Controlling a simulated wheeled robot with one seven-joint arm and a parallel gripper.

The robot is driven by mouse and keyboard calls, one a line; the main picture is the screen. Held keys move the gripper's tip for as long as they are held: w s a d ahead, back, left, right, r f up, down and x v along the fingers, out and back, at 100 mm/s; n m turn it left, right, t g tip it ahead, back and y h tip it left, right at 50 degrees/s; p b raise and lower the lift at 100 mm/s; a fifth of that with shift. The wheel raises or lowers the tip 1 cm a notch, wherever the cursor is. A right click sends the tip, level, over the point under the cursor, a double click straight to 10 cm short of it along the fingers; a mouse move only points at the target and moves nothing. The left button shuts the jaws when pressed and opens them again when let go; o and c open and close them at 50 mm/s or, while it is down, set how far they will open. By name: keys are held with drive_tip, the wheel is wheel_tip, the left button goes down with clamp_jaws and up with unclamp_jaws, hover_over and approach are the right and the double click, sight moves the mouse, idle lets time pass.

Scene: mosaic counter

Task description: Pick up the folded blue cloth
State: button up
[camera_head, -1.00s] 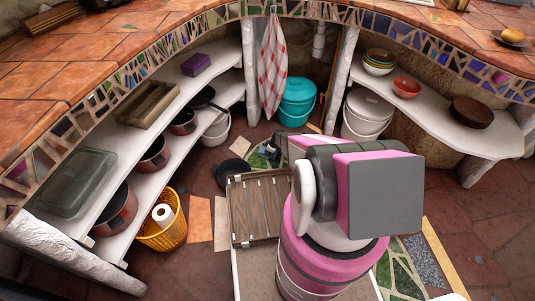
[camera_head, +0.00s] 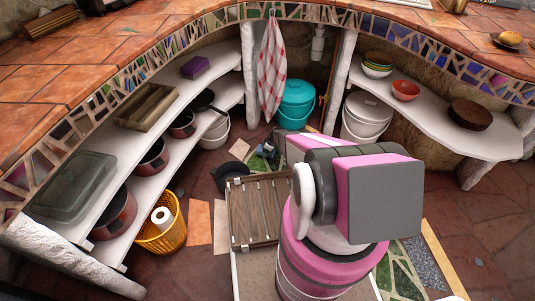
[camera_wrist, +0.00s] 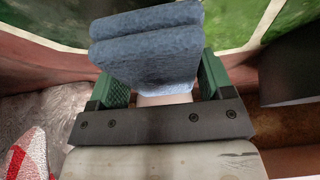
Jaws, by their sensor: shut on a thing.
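The folded blue cloth (camera_wrist: 150,52) fills the upper middle of the wrist view, showing as a thick stack of folds. My gripper (camera_wrist: 161,80) has its green fingers on both sides of the cloth and is shut on it. The lower part of the cloth sits between the fingers, and the folds stick out past the tips. In the head view my pink and grey arm hides most of the gripper area, and I cannot make out the cloth clearly there.
A red-and-white checked towel (camera_head: 271,70) hangs near a teal bucket (camera_head: 296,103). White shelves hold pots on the left and bowls (camera_head: 405,90) on the right.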

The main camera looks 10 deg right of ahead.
drive_tip(key=s+a+r, duration=0.3)
drive_tip(key=a+r, duration=0.3)
drive_tip(key=a, duration=0.4)
drive_tip(key=shift+s+r, duration=0.15)
drive_tip(key=shift+s, duration=0.2)
